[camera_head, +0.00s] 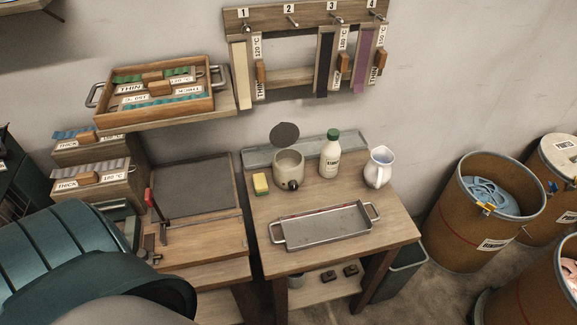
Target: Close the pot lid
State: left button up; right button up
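The pot (288,171) is a small cream-beige vessel with a dark knob or spout low on its front. It stands on the wooden table (395,228), towards the back. Its dark round lid (285,135) stands raised behind and above the pot's rim, so the lid is open and the mouth shows. Whether a hinge joins lid and pot is too small to tell. Neither of my grippers is in view.
A yellow sponge (261,184) lies left of the pot. A green-capped bottle (330,155) and a white jug (378,168) stand to its right. A metal tray (322,228) with handles lies in front. A long shallow grey tray (258,157) runs behind.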

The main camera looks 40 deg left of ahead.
aim_at(284, 135)
jog(key=u, duration=0.45)
jog(key=i+l+u, duration=0.1)
jog(key=u, duration=0.35)
jog(key=l+u, duration=0.15)
jog(key=u, duration=0.3)
jog(key=l+u, duration=0.1)
jog(key=u, duration=0.35)
jog(key=l+u, duration=0.45)
jog(key=l, duration=0.2)
jog(key=l+u, duration=0.45)
jog(key=l, duration=0.25)
jog(key=k+l, duration=0.1)
jog(key=l, duration=0.25)
jog(key=k+l, duration=0.1)
jog(key=l, duration=0.25)
jog(key=k+l+u, duration=0.1)
jog(key=l, duration=0.2)
jog(key=k+l+z, duration=0.2)
jog(key=k+u, duration=0.1)
jog(key=i+j+u, duration=0.1)
jog(key=i+j, duration=0.05)
jog(key=i, duration=0.1)
